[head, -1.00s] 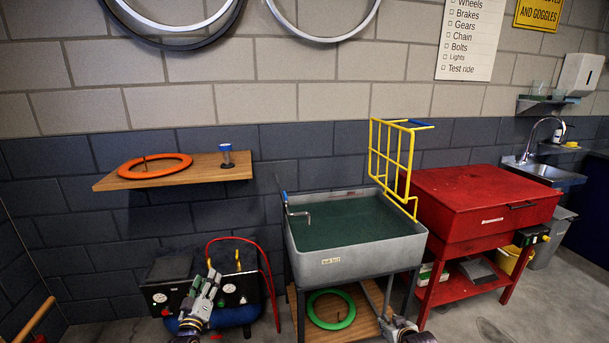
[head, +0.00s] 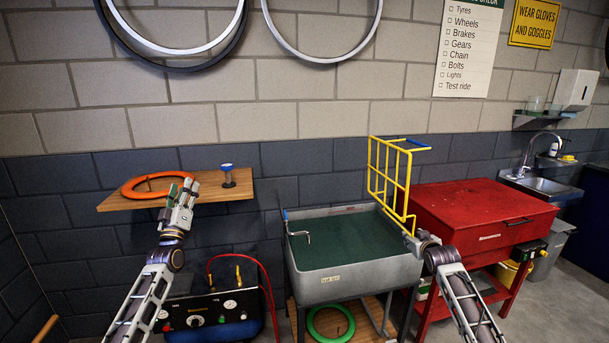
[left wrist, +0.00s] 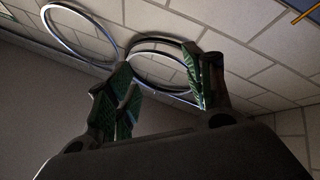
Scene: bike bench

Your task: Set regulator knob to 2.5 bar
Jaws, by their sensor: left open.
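The compressor (head: 212,314) stands on the floor at the lower left in the head view. A small dark round knob (head: 196,321) sits on its black front panel, between a left gauge (head: 163,314) and a right gauge (head: 229,305). The gauge readings are too small to make out. My left gripper (head: 180,190) is raised well above the compressor, in front of the wooden shelf, open and empty. Its spread green-padded fingers (left wrist: 160,85) also show in the left wrist view, pointing up at the wall.
The shelf (head: 225,197) carries an orange ring (head: 135,184) and a blue-topped item (head: 227,172). A red hose (head: 266,285) curves right of the compressor. A grey basin (head: 350,278) and a red cabinet (head: 480,210) stand to the right.

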